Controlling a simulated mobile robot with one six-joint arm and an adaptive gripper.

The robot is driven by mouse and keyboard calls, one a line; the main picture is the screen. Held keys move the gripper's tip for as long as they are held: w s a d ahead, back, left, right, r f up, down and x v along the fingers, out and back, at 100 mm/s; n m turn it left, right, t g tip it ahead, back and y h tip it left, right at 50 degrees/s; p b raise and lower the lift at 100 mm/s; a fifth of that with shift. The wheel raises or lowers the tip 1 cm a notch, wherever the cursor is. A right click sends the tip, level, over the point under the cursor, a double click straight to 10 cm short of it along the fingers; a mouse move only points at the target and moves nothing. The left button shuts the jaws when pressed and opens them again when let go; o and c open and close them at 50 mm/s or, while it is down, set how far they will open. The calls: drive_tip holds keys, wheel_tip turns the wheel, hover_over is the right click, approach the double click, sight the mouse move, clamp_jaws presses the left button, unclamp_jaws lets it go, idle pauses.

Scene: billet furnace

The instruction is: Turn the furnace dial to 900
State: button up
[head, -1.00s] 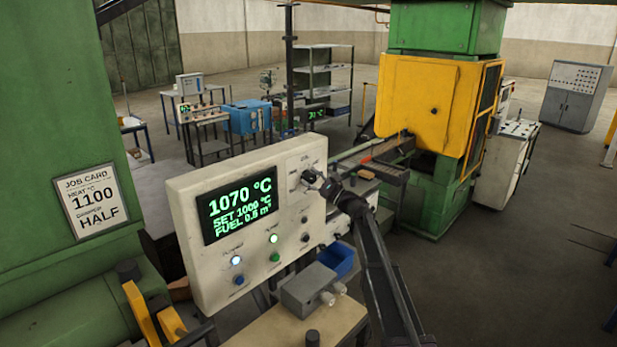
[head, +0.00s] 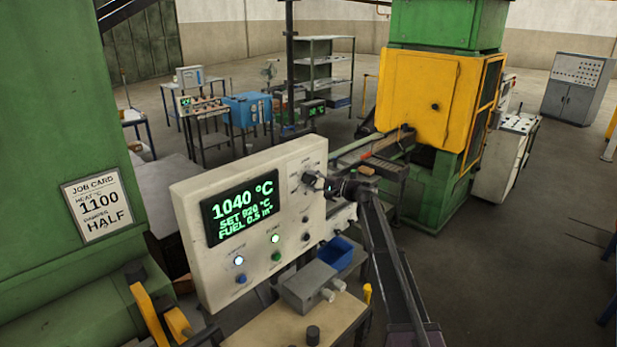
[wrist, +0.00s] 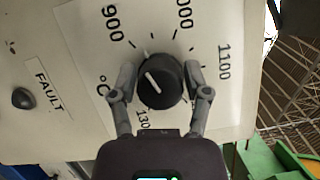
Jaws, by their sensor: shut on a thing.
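The furnace dial is a round black knob (wrist: 160,82) with a white pointer line, on a pale panel (head: 187,228). In the wrist view my gripper (wrist: 160,72) has one finger on each side of the knob and is shut on it. The pointer is aimed up and left, close to the 900 mark (wrist: 112,25). The 1000 (wrist: 183,14) and 1100 (wrist: 223,62) marks lie clockwise of it. In the head view my gripper (head: 329,186) is at the knob and partly hides it. The display (head: 240,208) reads 1040 °C, SET 920 °C.
A job card (head: 91,205) on the green furnace body reads heat 1100, damper half. A FAULT lamp (wrist: 24,97) sits left of the dial. A grey box (head: 310,286) stands on a bench below the panel. Open floor lies to the right.

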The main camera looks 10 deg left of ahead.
drive_tip(key=shift+w+d+n+p, duration=0.1)
drive_tip(key=shift+n+p, duration=0.3)
drive_tip(key=shift+n, duration=0.4)
drive_tip(key=o, duration=1.1)
drive_tip(key=shift+o, duration=0.2)
drive_tip(key=shift+g, duration=0.3)
drive_tip(key=shift+d, duration=0.15)
drive_tip(key=v, duration=1.1)
drive_tip(key=shift+s+d, duration=0.25)
drive_tip(key=shift+d, duration=0.1)
drive_tip(key=shift+r, duration=0.15)
